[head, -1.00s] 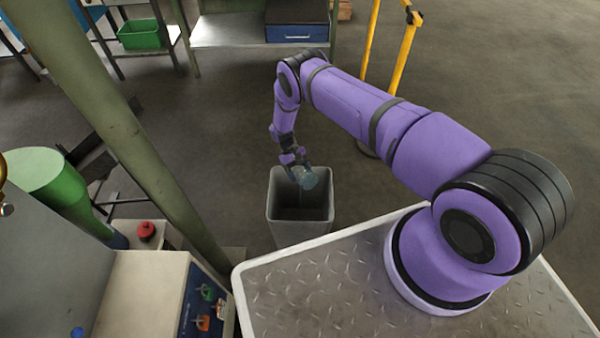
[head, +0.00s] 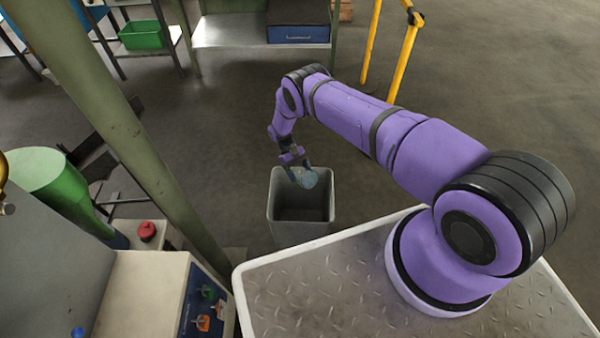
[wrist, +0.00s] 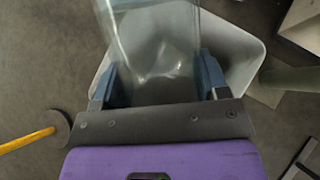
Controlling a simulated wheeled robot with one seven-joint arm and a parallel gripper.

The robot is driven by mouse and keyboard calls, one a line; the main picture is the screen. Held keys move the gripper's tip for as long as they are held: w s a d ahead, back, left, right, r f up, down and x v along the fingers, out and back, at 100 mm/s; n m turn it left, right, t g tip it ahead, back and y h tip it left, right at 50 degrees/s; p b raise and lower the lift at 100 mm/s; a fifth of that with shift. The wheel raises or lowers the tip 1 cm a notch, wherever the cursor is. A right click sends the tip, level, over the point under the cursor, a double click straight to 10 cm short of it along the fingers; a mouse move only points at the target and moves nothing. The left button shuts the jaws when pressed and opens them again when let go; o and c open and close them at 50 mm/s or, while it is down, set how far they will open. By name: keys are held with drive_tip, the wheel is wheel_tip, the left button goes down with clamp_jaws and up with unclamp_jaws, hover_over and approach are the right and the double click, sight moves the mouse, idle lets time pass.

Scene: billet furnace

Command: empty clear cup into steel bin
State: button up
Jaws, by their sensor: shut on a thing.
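The clear cup (head: 307,179) is held in my gripper (head: 299,175) over the opening of the steel bin (head: 300,227). In the head view the cup is tilted, with a round end facing the camera. In the wrist view the clear cup (wrist: 155,40) sits between the two blue-grey fingers of my gripper (wrist: 158,82), with the bin's pale rim (wrist: 245,50) around and below it. The bin stands upright on the floor, and its inside looks dark. I cannot tell whether anything is in the cup.
A green post (head: 120,130) slants at the left, beside a control box (head: 160,295) with switches. A red button (head: 147,230) stands behind the box. Yellow rails (head: 403,55) and a shelf (head: 230,32) are farther back. Floor right of the bin is clear.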

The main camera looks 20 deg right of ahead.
drive_tip(key=shift+w+f+g, duration=0.1)
drive_tip(key=shift+w+g, duration=0.05)
drive_tip(key=shift+g, duration=0.25)
drive_tip(key=shift+w+g, duration=0.1)
drive_tip(key=shift+g, duration=0.3)
drive_tip(key=shift+a, duration=0.1)
idle(2.3)
